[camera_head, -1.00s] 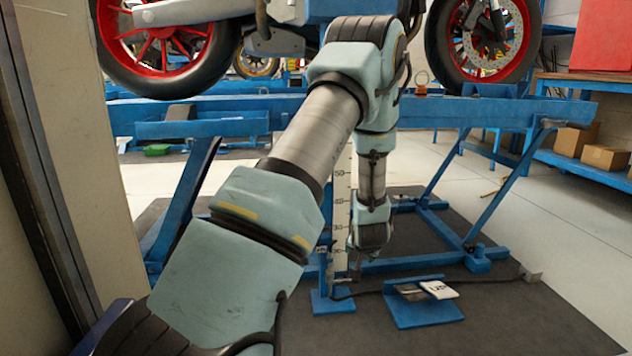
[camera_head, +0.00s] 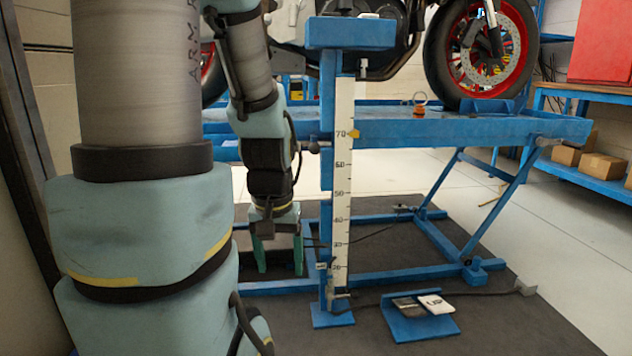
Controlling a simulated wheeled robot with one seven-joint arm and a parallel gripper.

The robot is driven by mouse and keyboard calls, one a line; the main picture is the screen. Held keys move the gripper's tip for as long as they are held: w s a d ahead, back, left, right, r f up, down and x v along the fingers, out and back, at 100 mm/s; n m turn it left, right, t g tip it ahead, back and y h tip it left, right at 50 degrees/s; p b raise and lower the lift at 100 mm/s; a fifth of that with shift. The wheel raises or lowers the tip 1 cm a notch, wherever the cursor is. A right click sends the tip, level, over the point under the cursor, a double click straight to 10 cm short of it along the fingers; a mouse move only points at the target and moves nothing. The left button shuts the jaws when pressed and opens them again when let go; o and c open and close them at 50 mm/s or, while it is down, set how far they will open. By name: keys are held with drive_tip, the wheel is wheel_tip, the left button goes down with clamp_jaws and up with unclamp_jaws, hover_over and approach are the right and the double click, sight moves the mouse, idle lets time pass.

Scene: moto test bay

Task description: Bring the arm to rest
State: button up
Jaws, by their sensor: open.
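My gripper (camera_head: 276,262) hangs at the end of my arm, left of the blue post with the height scale. Its two green fingers point down and stand apart, with nothing seen between them. My arm fills the left of the view, its upper links rising out of the top of the picture and its forearm coming down to the gripper. The gripper appears clear of the floor, in front of a dark area under the lift.
A blue post with a white scale (camera_head: 343,190) stands right of my gripper. A blue lift (camera_head: 480,131) carries a red-wheeled motorcycle (camera_head: 482,50). A blue pedal plate (camera_head: 425,326) lies on the dark mat. Boxes (camera_head: 603,166) sit on a shelf at right.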

wheel_tip(320, 180, up, 35)
drive_tip(key=p, duration=3.3)
drive_tip(key=shift+r+p, duration=0.15)
drive_tip(key=shift+p, duration=0.25)
drive_tip(key=shift+w, duration=0.1)
